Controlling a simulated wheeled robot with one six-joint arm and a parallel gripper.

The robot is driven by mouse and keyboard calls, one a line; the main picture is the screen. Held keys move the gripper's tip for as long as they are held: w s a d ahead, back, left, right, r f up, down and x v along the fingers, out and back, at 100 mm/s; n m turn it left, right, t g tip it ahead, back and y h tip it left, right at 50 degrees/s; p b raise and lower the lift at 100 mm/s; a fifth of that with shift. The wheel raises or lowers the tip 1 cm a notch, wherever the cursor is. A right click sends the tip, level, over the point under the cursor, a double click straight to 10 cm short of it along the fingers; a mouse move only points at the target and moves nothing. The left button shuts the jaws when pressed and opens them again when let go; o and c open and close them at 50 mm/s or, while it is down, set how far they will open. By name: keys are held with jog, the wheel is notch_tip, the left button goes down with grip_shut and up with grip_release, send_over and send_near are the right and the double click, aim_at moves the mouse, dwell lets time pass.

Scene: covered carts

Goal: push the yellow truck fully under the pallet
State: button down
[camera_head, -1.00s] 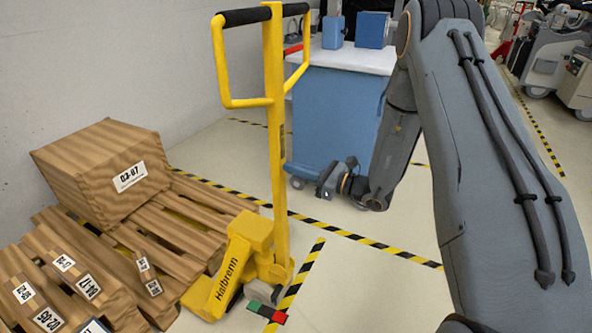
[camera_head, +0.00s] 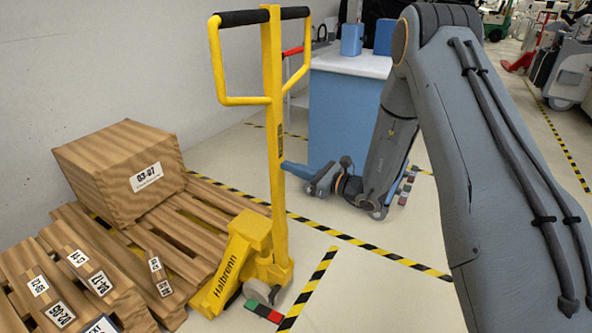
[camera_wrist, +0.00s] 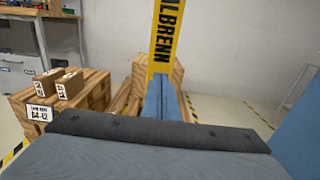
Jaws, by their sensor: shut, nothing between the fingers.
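The yellow truck (camera_head: 278,150) stands upright, its body at the right end of the wooden pallet (camera_head: 182,237). Its forks are mostly hidden beneath the boards, with bits of yellow between them. My gripper (camera_head: 290,168) is shut and empty, low beside the truck's upright post in the head view. In the wrist view my blue closed fingers (camera_wrist: 163,85) point at the lettered yellow post (camera_wrist: 164,40). I cannot tell whether they touch it. A large carton (camera_head: 125,172) labelled 03-07 sits on the pallet.
A blue cart with a white top (camera_head: 355,63) stands behind the truck, near my arm. Striped floor tape (camera_head: 385,247) crosses open floor right of the truck. A wall closes off the back left.

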aim_at(273, 162)
jog(key=shift+b+x, duration=0.65)
jog(key=shift+x, duration=2)
jog(key=shift+w+a, duration=0.35)
jog(key=shift+a, duration=0.25)
jog(key=p+v, duration=0.1)
jog(key=v, duration=0.6)
jog(key=shift+p, duration=0.4)
jog(key=shift+s+d, duration=0.1)
jog(key=shift+s, duration=0.05)
